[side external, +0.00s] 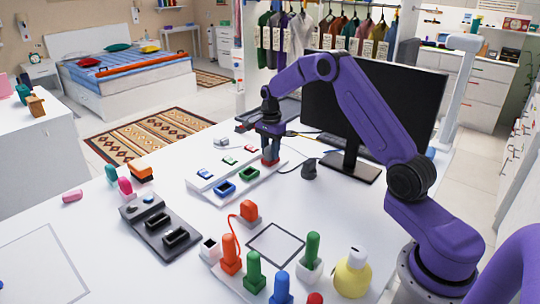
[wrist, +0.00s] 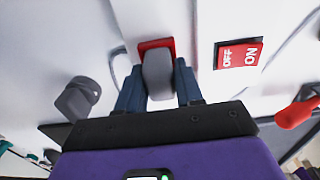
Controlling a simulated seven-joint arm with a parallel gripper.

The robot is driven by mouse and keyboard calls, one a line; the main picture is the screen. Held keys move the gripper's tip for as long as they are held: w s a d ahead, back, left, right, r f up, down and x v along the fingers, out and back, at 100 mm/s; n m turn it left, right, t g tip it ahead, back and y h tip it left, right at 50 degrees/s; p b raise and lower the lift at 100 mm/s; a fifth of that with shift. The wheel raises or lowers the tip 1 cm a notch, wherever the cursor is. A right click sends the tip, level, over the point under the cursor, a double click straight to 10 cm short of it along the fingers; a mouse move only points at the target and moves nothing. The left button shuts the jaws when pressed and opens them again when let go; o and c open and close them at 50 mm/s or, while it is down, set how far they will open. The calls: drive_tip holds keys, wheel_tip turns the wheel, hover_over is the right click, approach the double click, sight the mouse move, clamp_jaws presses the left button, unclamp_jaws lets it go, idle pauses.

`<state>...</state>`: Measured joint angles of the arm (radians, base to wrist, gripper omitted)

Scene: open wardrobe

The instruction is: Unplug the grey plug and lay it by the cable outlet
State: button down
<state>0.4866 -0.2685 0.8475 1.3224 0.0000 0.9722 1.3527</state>
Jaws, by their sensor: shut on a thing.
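The grey plug (wrist: 158,75) is between the two fingers of my gripper (wrist: 160,88) in the wrist view, which is shut on it. Its far end is at the red socket (wrist: 155,45); I cannot tell whether it is fully seated. In the side view my gripper (side external: 270,148) points down at the right end of the white power strip (side external: 207,184), over the red socket (side external: 271,163), and hides most of the plug. A dark grey rounded thing (side external: 309,169) with a black cable stands right of the strip; I cannot tell whether it is the cable outlet.
The strip has a blue socket (side external: 224,188), a green socket (side external: 249,174) and a red ON/OFF switch (wrist: 238,54). A monitor (side external: 370,95) stands behind my arm. Coloured pegs, a dark socket block (side external: 160,225) and a yellow bottle (side external: 352,275) are nearer the camera.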

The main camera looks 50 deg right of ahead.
drive_tip(key=shift+r, duration=1.3)
idle(1.1)
drive_tip(key=shift+r, duration=1.95)
drive_tip(key=shift+s+f, duration=0.1)
drive_tip(key=s+a+f+n+g+y, duration=0.1)
drive_tip(key=s+a+n+g+y, duration=0.5)
drive_tip(key=s+a+y, duration=0.5)
drive_tip(key=shift+h, duration=0.5)
drive_tip(key=shift+s+d+f, duration=0.25)
drive_tip(key=shift+d+f, duration=0.1)
drive_tip(key=shift+f, duration=0.75)
drive_tip(key=shift+s+d+f, duration=0.2)
drive_tip(key=shift+d+f, duration=0.1)
drive_tip(key=shift+f, duration=0.8)
drive_tip(key=shift+s+d+f, duration=0.25)
drive_tip(key=shift+d+f, duration=0.1)
drive_tip(key=shift+f, duration=0.75)
